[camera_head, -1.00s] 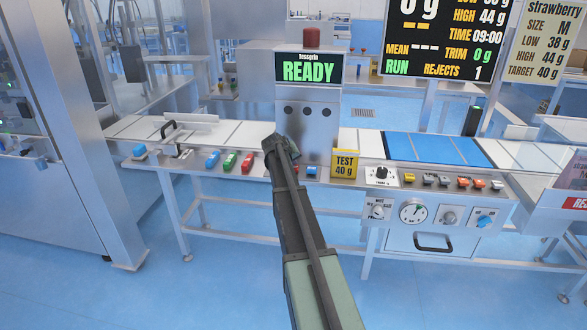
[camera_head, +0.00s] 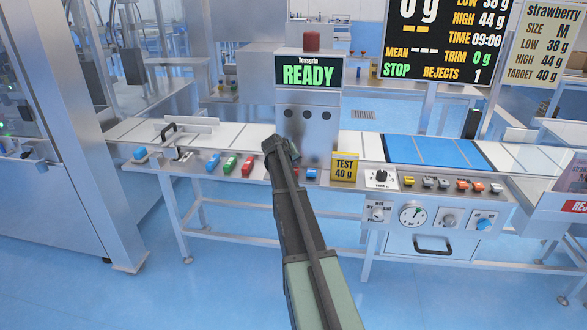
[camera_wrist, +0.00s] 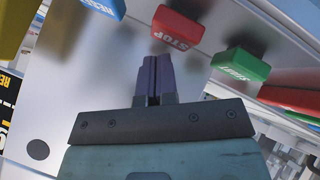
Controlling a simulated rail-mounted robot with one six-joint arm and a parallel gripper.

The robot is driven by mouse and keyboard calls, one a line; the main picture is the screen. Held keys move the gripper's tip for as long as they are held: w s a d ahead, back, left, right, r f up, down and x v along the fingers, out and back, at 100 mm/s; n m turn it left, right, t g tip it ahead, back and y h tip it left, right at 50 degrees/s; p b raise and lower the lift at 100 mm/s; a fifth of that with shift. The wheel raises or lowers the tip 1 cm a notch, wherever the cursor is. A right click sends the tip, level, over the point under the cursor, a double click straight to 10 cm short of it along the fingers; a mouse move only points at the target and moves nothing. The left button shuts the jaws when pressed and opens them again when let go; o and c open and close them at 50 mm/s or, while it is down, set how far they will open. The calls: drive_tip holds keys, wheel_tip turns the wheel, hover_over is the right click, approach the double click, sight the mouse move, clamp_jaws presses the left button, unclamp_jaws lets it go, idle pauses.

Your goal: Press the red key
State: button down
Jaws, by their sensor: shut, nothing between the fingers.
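The red key marked STOP (camera_wrist: 178,27) shows in the wrist view just beyond my fingertips. In the head view only a sliver of it (camera_head: 298,172) shows beside my arm. My gripper (camera_wrist: 158,57) is shut and empty, its two dark fingers together and pointing at the key's lower left edge. A small gap seems to show between them, but I cannot tell for sure. In the head view my gripper (camera_head: 281,149) is in front of the panel, and my arm hides part of the key row.
A blue RESET key (camera_wrist: 104,6) and a green START key (camera_wrist: 239,65) flank the STOP key. Another red key (camera_head: 247,166) is left of my arm. The display (camera_head: 308,73) reads READY; the big board (camera_head: 437,40) reads STOP.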

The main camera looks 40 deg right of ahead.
drive_tip(key=shift+r, duration=0.35)
wheel_tip(320, 180, up, 5)
drive_tip(key=p, duration=0.5)
idle(0.6)
